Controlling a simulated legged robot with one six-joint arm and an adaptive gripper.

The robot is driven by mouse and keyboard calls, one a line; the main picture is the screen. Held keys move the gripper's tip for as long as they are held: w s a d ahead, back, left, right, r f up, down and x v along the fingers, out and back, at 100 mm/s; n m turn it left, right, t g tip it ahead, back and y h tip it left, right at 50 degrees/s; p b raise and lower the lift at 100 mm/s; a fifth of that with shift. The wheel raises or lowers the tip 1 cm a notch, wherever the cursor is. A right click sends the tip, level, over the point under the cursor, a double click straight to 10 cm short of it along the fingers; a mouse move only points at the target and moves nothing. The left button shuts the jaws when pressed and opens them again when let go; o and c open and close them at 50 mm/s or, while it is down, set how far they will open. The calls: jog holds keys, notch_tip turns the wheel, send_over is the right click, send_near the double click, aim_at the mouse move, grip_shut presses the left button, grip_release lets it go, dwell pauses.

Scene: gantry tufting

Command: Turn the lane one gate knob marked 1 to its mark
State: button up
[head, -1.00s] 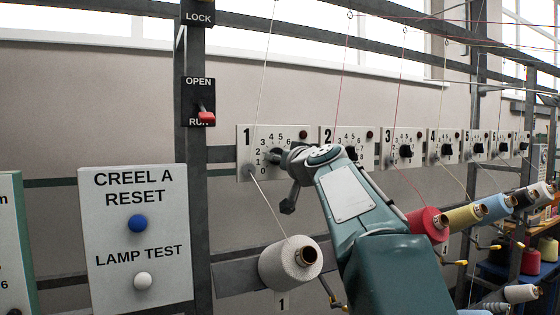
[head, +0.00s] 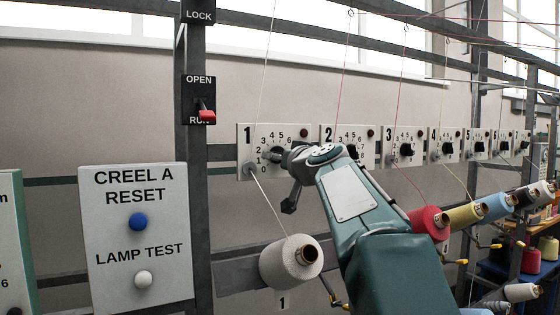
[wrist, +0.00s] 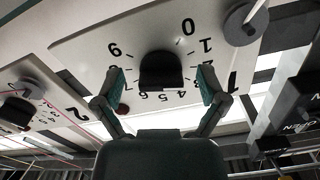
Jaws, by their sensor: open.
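The lane one plate (head: 244,140), marked 1, is a white panel with a number dial, on the rail left of plate 2. In the wrist view the plate (wrist: 75,42) appears turned over, with its black gate knob (wrist: 160,72) in the middle of the dial. My gripper (wrist: 160,88) is open, with one green-padded finger on each side of the knob and visible gaps to it. In the head view my gripper (head: 276,156) is at the dial, and my wrist hides most of the knob. Which number the knob points to, I cannot tell.
A white yarn cone (head: 285,262) sits below plate 1, its thread rising past the plate's left side. Plate 2 (head: 328,134) is close on the right. A red-handled switch (head: 206,116) and the creel reset panel (head: 110,235) are on the left.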

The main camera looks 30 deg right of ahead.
jog(key=s+a, duration=0.1)
jog(key=s, duration=1)
jog(key=shift+s, duration=0.35)
jog(key=shift+f, duration=0.1)
jog(key=s+a+f+n+g+y, duration=0.2)
jog(key=a+f+g+y, duration=0.15)
jog(key=a+f, duration=0.7)
jog(key=s+a+f+g, duration=0.3)
jog(key=s+f, duration=0.2)
jog(key=f, duration=0.4)
jog(key=s+a+f+n+g+h, duration=0.1)
jog(key=s+a+f+g, duration=0.2)
jog(key=s+f, duration=0.3)
jog(key=s+a+f+n+g+h, duration=0.1)
jog(key=s+a+f+g, duration=0.2)
jog(key=f, duration=0.9)
jog(key=s, duration=0.3)
jog(key=shift+s+a+f, duration=0.2)
jog(key=shift+c, duration=0.3)
